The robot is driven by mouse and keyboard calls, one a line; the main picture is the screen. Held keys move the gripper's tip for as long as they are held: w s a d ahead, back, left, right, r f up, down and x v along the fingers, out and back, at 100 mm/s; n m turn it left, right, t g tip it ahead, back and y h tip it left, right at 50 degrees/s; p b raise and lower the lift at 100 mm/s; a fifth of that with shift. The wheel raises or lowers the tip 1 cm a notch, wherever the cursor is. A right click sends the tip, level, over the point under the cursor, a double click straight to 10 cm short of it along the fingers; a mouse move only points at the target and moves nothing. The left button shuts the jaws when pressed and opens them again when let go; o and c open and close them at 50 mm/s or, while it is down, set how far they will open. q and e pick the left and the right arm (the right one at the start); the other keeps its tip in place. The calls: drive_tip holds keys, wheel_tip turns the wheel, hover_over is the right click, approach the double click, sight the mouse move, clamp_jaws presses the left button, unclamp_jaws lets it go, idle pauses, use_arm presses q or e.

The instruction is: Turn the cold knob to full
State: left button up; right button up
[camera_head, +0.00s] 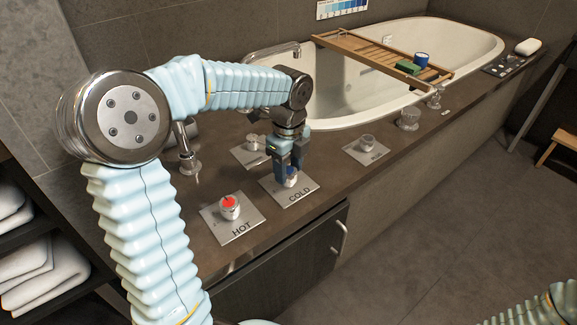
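The cold knob (291,178) has a blue cap and stands on a metal plate marked COLD (303,190) on the dark counter. My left gripper (291,170) points down over it, with its fingers at the knob's top and partly hiding it. I cannot tell whether the fingers press on the knob or only stand around it. The knob's pointer and turn angle are not clear. My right gripper is out of view; only a ribbed part of my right arm shows at the bottom right.
The hot knob (229,209), with a red cap, stands left of the cold plate. Other knobs sit on plates behind (255,143) and to the right (367,142). A faucet (187,150) stands at the left. The bathtub (350,95) holds a wooden tray (375,58).

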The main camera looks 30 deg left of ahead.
use_arm(q)
drive_tip(key=c, duration=0.6)
drive_tip(key=shift+o, duration=0.2)
drive_tip(key=shift+n, duration=0.4)
drive_tip(key=n+p, duration=0.1)
drive_tip(key=n, duration=0.1)
drive_tip(key=shift+r+n, duration=0.1)
drive_tip(key=shift+n, duration=0.3)
drive_tip(key=n, duration=0.3)
drive_tip(key=shift+n+p, duration=0.4)
drive_tip(key=n, duration=0.5)
drive_tip(key=shift+p, duration=0.3)
drive_tip(key=n, duration=0.5)
drive_tip(key=shift+n, duration=0.4)
